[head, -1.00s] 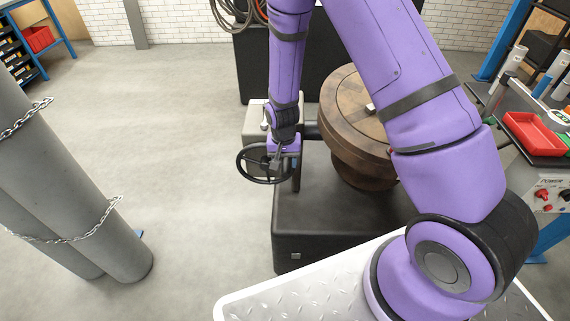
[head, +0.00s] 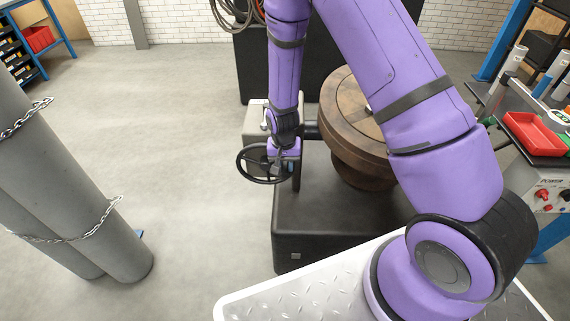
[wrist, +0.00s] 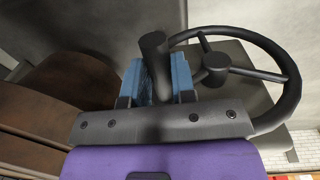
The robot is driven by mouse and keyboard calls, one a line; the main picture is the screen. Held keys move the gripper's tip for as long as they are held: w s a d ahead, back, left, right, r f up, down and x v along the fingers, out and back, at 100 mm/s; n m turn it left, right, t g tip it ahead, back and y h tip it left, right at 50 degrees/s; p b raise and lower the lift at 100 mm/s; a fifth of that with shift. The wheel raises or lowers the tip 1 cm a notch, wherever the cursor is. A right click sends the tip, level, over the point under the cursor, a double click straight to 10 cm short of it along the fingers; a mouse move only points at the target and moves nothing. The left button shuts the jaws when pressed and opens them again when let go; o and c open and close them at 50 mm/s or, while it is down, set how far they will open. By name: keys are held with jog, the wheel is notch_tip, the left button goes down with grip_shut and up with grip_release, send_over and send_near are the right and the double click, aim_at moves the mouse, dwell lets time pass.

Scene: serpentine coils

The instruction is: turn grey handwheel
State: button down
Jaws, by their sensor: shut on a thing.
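The grey handwheel (head: 240,165) is dark, with a round rim and spokes, and sits on the near left side of the machine in the head view. In the wrist view its rim (wrist: 293,85) curves at the right, around its hub (wrist: 215,62). Its upright handle peg (wrist: 152,52) stands at the left of the rim. My gripper (head: 285,166) is at the wheel's right side in the head view. In the wrist view its blue fingers (wrist: 180,75) are shut on the peg. The peg's lower part is hidden between the fingers.
The machine's dark base (head: 335,230) and round brown wooden table (head: 340,110) stand right of the wheel. Chained grey cylinders (head: 75,190) stand at the left. A red tray (head: 535,135) is on a bench at the right. The floor left of the wheel is clear.

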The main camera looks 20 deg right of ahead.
jog(key=shift+a+r, duration=0.1)
jog(key=w+a+r+g+h, duration=0.2)
jog(key=w+a+g+h, duration=0.1)
jog(key=a+h, duration=0.4)
jog(key=shift+a+r+g+h, duration=0.2)
jog(key=shift+r+g+h, duration=0.15)
jog(key=shift+h, duration=0.45)
dwell(0.3)
jog(key=shift+a+f, duration=0.1)
dwell(0.3)
jog(key=c, duration=1)
grip_release()
jog(key=shift+w, duration=0.1)
jog(key=shift+o, duration=0.2)
